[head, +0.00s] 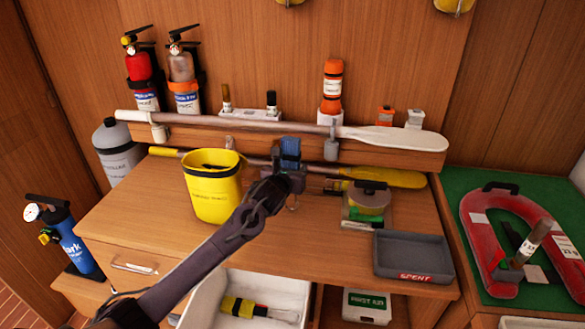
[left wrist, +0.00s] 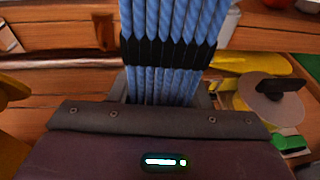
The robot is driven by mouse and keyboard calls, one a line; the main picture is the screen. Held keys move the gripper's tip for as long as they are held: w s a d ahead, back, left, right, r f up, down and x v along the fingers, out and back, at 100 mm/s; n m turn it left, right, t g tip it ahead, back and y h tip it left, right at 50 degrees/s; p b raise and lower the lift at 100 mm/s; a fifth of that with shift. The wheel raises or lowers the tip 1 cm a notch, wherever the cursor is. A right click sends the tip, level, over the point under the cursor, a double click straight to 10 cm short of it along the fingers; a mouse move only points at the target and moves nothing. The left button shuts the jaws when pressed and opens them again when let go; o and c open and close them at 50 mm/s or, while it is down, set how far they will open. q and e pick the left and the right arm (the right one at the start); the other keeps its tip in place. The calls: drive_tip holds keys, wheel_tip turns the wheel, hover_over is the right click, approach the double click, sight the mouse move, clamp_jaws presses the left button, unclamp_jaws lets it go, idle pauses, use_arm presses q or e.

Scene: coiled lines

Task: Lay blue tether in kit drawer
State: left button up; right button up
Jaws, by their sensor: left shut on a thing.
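My left gripper (head: 286,172) is shut on the blue tether (head: 290,148), above the desk and right of the yellow bucket. In the left wrist view the blue tether (left wrist: 172,60) is a bundle of parallel blue cords with a black band, standing up from the jaws; its lower end is hidden. An open white drawer (head: 200,298), seemingly the kit drawer, is under the desk front, below the gripper. A yellow-and-black tool lies in it, and my arm crosses in front of its left part. My right gripper is not in view.
A yellow bucket (head: 212,190) stands on the desk (head: 140,220). A paddle (head: 400,138) runs along the back rail. A white first aid box (head: 366,306) is right of the drawer.

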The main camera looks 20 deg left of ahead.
use_arm(q)
drive_tip(key=o, duration=0.9)
drive_tip(key=shift+f, duration=0.15)
drive_tip(key=o, duration=0.3)
drive_tip(key=shift+s+r, duration=0.15)
drive_tip(key=shift+r, duration=0.05)
